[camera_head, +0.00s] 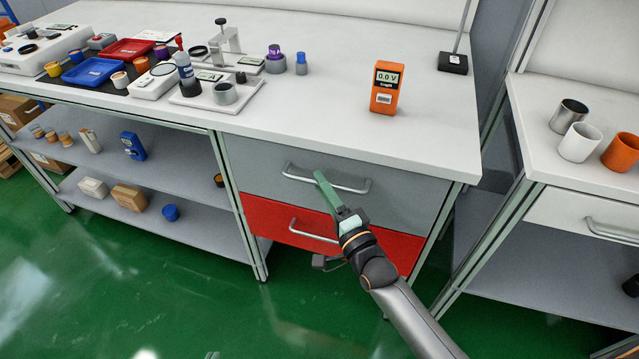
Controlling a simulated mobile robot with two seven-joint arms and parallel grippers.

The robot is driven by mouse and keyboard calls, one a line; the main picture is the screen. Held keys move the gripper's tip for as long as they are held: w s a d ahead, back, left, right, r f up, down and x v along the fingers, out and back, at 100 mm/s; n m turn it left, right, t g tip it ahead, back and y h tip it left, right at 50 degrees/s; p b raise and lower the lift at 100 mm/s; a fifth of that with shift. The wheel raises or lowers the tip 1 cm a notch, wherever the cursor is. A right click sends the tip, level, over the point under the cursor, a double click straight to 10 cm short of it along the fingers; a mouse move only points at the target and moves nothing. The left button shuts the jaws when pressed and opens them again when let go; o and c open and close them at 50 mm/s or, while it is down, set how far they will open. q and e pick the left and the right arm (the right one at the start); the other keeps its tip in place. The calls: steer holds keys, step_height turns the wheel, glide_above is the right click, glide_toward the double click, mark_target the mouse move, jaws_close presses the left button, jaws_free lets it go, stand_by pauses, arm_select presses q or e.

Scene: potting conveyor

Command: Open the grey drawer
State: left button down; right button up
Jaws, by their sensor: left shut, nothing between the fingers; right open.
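The grey drawer (400,200) is under the right end of the long white workbench, and its front looks flush with the frame. Its bar handle (350,188) runs across the upper part of the front. My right gripper (321,176) comes in from the lower right with its pale green fingers overlapping the handle in view. It is open; I cannot tell whether the bar is between the fingers or touching them. My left gripper (212,355) shows only as small fingertips at the bottom edge, shut and empty, away from the drawer.
A red drawer (390,244) with its own handle (312,234) lies directly below. An orange meter (386,88) stands on the benchtop above. Open shelves (190,165) are to the left, and another bench (560,205) to the right. Green floor in front is clear.

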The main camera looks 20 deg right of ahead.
steer(key=shift+x, duration=0.85)
steer(key=shift+s, duration=0.1)
jaws_close()
stand_by(0.8)
